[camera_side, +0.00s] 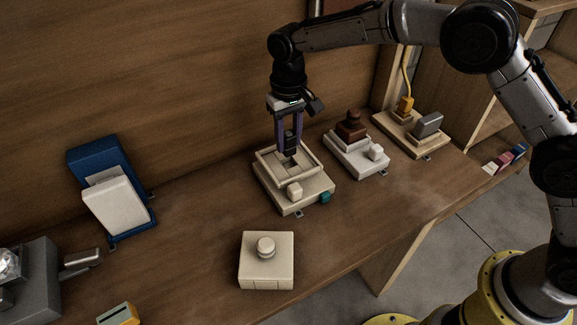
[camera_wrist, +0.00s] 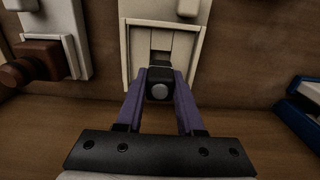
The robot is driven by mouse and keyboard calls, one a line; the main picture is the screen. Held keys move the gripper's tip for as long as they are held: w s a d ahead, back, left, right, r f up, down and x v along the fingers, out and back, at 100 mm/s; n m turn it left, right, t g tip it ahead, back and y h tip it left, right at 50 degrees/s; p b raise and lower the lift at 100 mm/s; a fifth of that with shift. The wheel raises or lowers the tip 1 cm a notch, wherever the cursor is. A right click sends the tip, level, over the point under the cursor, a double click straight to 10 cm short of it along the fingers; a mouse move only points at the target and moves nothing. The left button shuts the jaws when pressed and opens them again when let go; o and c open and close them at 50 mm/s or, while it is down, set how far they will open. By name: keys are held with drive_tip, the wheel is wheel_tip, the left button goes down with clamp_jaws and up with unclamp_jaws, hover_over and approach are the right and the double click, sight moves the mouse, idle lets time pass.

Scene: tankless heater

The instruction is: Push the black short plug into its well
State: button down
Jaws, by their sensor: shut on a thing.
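My gripper (camera_side: 289,143) points down over the cream stepped fixture in the middle of the table. Its purple fingers are shut on the black short plug (camera_side: 290,141). The well (camera_side: 287,160) is a recessed opening in the top of the cream fixture (camera_side: 308,191). In the wrist view the well (camera_wrist: 174,45) shows just beyond the plug. The plug is at the near edge of the opening there; whether it touches the fixture I cannot tell.
A white fixture with a brown knob (camera_side: 350,124) and a wooden one with a grey block (camera_side: 427,125) stand to the right. A cream box with a round button (camera_side: 266,272) stands in front. A blue stand (camera_side: 92,157) is at left. Bare table lies between them.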

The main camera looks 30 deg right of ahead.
sight(289, 155)
drive_tip(key=shift+f, duration=1.3)
drive_tip(key=shift+f, duration=1.15)
idle(1.0)
drive_tip(key=shift+c, duration=2.2)
unclamp_jaws()
drive_tip(key=shift+f, duration=0.1)
drive_tip(key=shift+s, duration=0.1)
wheel_tip(289, 155, up, 14)
drive_tip(key=shift+r, duration=0.1)
